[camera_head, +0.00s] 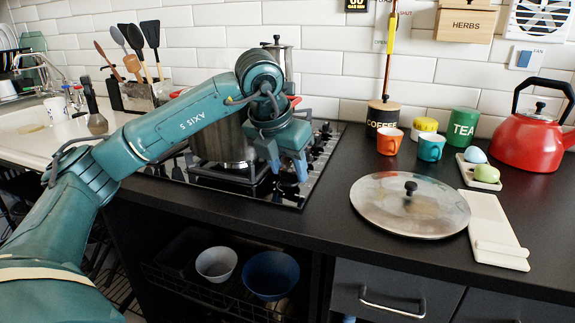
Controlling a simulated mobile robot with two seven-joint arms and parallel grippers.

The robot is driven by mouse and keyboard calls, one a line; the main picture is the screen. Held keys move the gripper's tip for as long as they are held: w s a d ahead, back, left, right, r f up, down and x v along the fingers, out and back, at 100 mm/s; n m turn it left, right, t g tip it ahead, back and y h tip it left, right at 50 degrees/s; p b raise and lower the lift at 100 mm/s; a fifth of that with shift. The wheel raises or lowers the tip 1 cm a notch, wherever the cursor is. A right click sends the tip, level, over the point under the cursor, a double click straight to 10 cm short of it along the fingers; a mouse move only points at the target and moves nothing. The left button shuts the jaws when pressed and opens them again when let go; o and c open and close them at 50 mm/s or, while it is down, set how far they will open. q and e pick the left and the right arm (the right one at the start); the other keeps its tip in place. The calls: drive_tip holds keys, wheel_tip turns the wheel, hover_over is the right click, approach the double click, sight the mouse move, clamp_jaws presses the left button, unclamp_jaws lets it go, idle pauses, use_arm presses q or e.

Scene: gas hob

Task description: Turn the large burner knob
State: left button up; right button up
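The gas hob (290,198) is a black glossy plate set in the dark counter. Several dark knobs (322,138) stand in a row along its right side. I cannot tell for sure which one is the large burner knob; part of the row is hidden by my gripper. My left gripper (288,178) hangs over the right part of the hob, pointing down, just left of the nearer knobs. Its two fingers look apart, with nothing seen between them. I cannot tell if it touches a knob. My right gripper is not in view.
A large steel pot (222,145) stands on the hob behind my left arm. A coffee jar (383,115) stands behind.

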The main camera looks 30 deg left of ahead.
use_arm(q)
drive_tip(key=shift+o, duration=1.3)
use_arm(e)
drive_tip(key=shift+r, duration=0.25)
use_arm(q)
drive_tip(key=shift+r, duration=0.1)
drive_tip(key=shift+s+r, duration=0.1)
drive_tip(key=shift+r, duration=0.2)
drive_tip(key=p+v, duration=0.4)
drive_tip(key=v, duration=0.8)
drive_tip(key=shift+s, duration=0.15)
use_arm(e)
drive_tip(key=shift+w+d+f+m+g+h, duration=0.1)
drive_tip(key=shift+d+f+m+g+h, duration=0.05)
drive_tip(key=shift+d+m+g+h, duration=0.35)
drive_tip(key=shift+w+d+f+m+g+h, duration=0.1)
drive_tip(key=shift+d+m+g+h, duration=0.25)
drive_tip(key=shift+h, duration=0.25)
use_arm(q)
drive_tip(key=shift+r, duration=0.15)
drive_tip(key=shift+c, duration=0.4)
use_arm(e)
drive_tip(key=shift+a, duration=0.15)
